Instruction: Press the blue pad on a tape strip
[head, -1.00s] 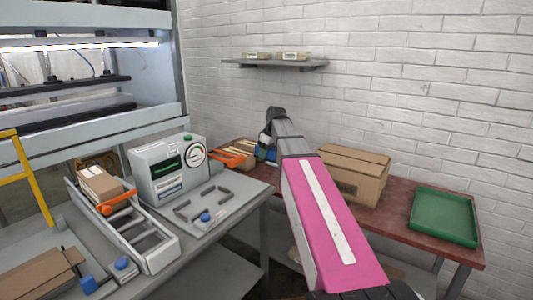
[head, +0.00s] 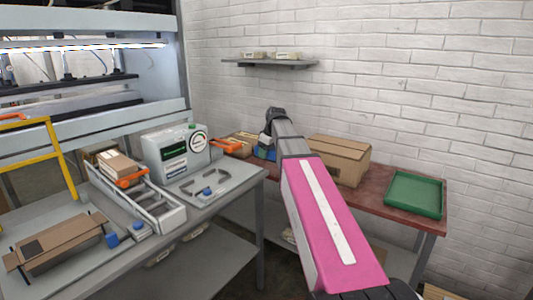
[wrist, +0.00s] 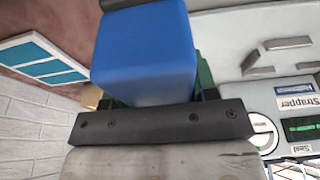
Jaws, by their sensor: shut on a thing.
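A blue block (wrist: 145,50), which looks like the blue pad, fills the top middle of the wrist view. My gripper (wrist: 150,98) is shut on it, with a dark bar across its base and green parts at its sides. I cannot make out a tape strip for certain in either view.
The grey strapper (head: 172,155) stands on the grey bench (head: 185,228), beside a roller frame (head: 155,210) with a small carton (head: 118,165). A brown box (head: 340,158) and green tray (head: 414,193) sit on the red-brown table. A wall shelf (head: 270,63) hangs behind.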

